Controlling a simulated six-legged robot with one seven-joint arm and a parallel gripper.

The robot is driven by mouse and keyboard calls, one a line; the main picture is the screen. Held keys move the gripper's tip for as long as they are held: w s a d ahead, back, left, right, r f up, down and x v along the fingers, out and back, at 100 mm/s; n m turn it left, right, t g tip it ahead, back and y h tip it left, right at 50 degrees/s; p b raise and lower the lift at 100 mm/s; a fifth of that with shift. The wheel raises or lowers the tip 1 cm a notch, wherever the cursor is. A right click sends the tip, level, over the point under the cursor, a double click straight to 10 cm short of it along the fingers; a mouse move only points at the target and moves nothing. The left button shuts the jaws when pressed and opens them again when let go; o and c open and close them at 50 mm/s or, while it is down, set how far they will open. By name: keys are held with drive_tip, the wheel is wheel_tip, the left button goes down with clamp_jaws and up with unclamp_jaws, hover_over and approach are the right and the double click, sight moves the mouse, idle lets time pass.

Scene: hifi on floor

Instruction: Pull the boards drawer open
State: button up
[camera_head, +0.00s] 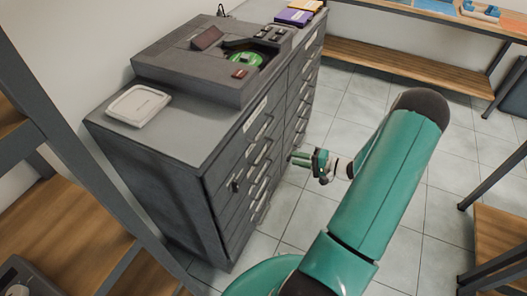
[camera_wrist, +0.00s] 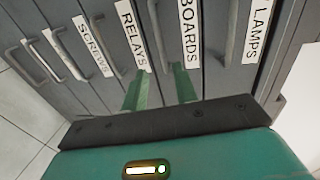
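A grey drawer cabinet (camera_head: 160,190) stands at the left in the head view, its drawer fronts facing right. In the wrist view the boards drawer's label (camera_wrist: 188,30) reads BOARDS, between the relays label (camera_wrist: 132,35) and the lamps label (camera_wrist: 258,28). A metal bar handle (camera_wrist: 157,22) runs just left of the BOARDS label. The drawers look shut. My gripper (camera_wrist: 160,84) is open, with its green fingers apart and pointing at the fronts on either side of this handle's line. I cannot tell whether they reach around the handle. My gripper (camera_head: 306,160) also shows beside the cabinet.
A dark device (camera_head: 195,75) and a white flat box (camera_head: 138,105) lie on the cabinet top. A wooden-shelved bench (camera_head: 410,70) stands at the back, and another rack (camera_head: 65,235) at the left. The tiled floor right of the cabinet is clear.

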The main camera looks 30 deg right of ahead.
sight(266, 153)
drive_tip(key=x, duration=1.3)
drive_tip(key=shift+a, duration=0.15)
clamp_jaws()
